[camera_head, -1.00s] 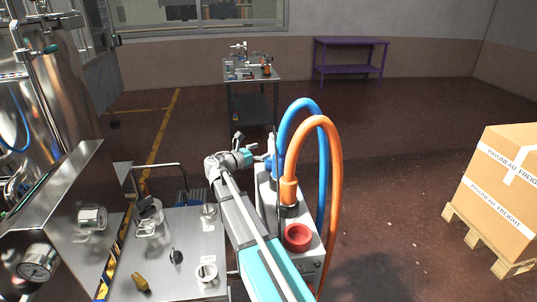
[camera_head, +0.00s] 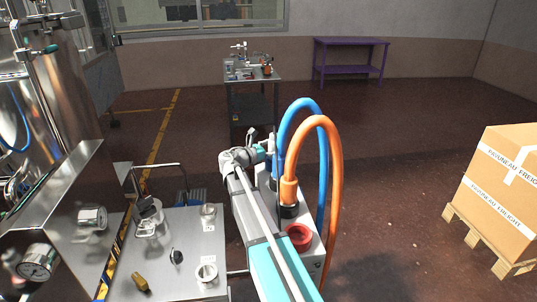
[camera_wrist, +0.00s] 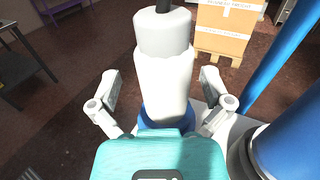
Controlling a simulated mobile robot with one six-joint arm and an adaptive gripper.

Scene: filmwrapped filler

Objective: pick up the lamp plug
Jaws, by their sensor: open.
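A white, stepped, rounded plug body (camera_wrist: 165,75) stands upright in the middle of the wrist view, with a dark cable end at its top and a blue collar (camera_wrist: 165,122) at its base. I take it to be the lamp plug. My gripper (camera_wrist: 160,88) is open, with one finger on each side of the white body and visible gaps between. The teal gripper housing hides part of the collar. In the head view my gripper (camera_head: 266,150) is at the far end of the box with the hoses, where the plug is small and largely hidden.
A blue hose (camera_head: 322,150) and an orange hose (camera_head: 335,190) arch up close to the right of my arm. A red cap (camera_head: 299,236) sits on the box. A steel bench (camera_head: 180,250) with small fittings is at left, a carton (camera_head: 505,185) on a pallet at right.

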